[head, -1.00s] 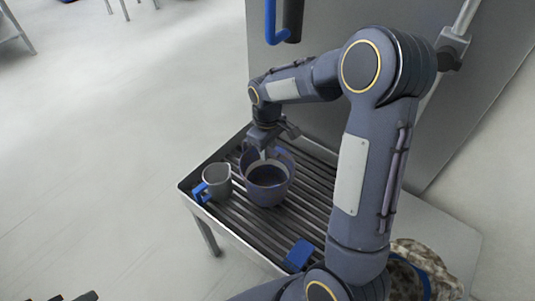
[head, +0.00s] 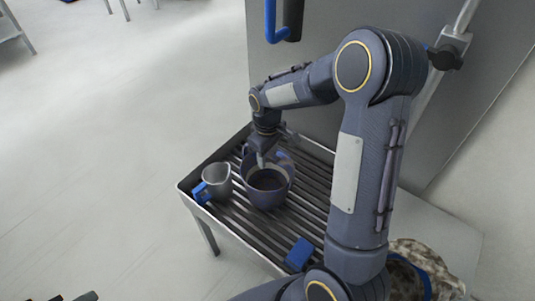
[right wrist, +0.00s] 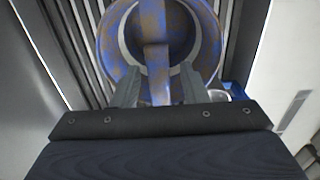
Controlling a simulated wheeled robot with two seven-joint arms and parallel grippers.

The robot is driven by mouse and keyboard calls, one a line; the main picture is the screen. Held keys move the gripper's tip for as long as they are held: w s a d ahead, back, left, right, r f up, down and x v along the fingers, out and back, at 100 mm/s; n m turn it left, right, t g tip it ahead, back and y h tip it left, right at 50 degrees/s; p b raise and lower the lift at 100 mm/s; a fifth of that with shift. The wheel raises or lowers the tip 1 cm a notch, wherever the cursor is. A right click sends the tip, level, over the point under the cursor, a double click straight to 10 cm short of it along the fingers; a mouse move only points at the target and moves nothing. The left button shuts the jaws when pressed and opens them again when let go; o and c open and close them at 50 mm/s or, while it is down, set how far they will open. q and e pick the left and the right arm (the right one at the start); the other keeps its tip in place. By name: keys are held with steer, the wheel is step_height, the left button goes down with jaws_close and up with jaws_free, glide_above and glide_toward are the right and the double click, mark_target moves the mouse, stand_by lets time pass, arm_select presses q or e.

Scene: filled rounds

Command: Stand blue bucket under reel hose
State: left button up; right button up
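The blue bucket (head: 266,201), mottled blue and brown, stands upright on a slatted rack. It looks empty in the head view. In the right wrist view the bucket (right wrist: 113,62) is seen from above, with its broad handle (right wrist: 156,55) crossing the mouth. My right gripper (right wrist: 160,80) is open, its fingers on either side of the handle with gaps showing. In the head view this gripper (head: 262,160) is at the bucket's far rim, partly hidden. The blue hose end (head: 270,22) hangs at the top edge. My left gripper (head: 70,297) shows only two separated tips, empty.
A grey jug (head: 217,179) with a blue handle stands just left of the bucket on the rack (head: 235,217). A blue block (head: 299,254) lies at the rack's near edge. A grey panel (head: 330,60) stands behind.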

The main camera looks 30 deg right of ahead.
step_height(320, 180, up, 8)
steer(key=shift+f, duration=0.1)
arm_select(q)
steer(key=shift+r, duration=0.3)
stand_by(0.4)
